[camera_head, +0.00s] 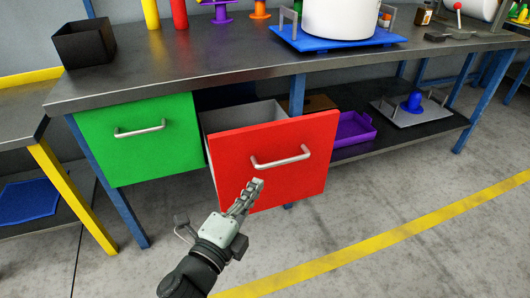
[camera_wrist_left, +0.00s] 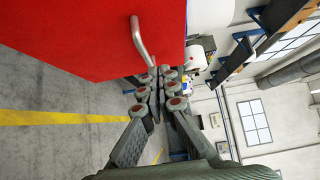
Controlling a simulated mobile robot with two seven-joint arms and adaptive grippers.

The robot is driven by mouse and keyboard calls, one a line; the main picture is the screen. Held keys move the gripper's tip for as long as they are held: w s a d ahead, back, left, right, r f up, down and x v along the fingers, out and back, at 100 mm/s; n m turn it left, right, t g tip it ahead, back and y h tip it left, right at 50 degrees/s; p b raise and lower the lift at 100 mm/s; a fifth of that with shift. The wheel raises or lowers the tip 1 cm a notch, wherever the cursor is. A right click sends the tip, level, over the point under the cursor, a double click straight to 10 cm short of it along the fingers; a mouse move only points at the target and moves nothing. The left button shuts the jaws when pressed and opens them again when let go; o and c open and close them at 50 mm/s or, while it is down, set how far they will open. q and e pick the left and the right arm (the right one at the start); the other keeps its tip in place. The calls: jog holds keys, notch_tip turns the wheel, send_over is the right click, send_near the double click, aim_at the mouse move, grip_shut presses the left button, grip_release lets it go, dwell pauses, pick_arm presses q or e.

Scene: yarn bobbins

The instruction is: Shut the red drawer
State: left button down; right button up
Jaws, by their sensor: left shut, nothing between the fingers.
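The red drawer (camera_head: 272,160) stands pulled out from under the workbench, with its grey inside (camera_head: 240,115) showing behind the front. Its metal handle (camera_head: 282,157) is on the upper part of the front. My left gripper (camera_head: 256,184) is shut and empty, in front of the drawer front, just below and left of the handle in the head view. In the left wrist view the red drawer (camera_wrist_left: 90,40) fills the upper left, with its handle (camera_wrist_left: 140,42) above the gripper's fingertips (camera_wrist_left: 162,72). I cannot tell whether the fingertips touch the front. My right gripper is not in view.
A green drawer (camera_head: 140,137) beside it is shut. The workbench (camera_head: 200,62) carries a black box (camera_head: 84,44), bobbins and a white pot (camera_head: 340,18) on a blue base. A purple tray (camera_head: 354,136) lies on the lower shelf. The floor in front is clear.

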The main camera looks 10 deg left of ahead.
pick_arm(q)
jog(key=p, duration=0.1)
send_near(271, 145)
jog(key=w+d, duration=0.2)
jog(key=d, duration=0.1)
jog(key=shift+d+r, duration=0.15)
jog(key=w+a, duration=0.1)
jog(key=w, duration=0.2)
jog(key=shift+a+p, duration=0.3)
jog(key=shift+a, duration=0.05)
jog(key=shift+w+a, duration=0.25)
jog(key=shift+w, duration=0.1)
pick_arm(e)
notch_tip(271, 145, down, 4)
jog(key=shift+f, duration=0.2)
pick_arm(q)
jog(key=shift+w, duration=0.1)
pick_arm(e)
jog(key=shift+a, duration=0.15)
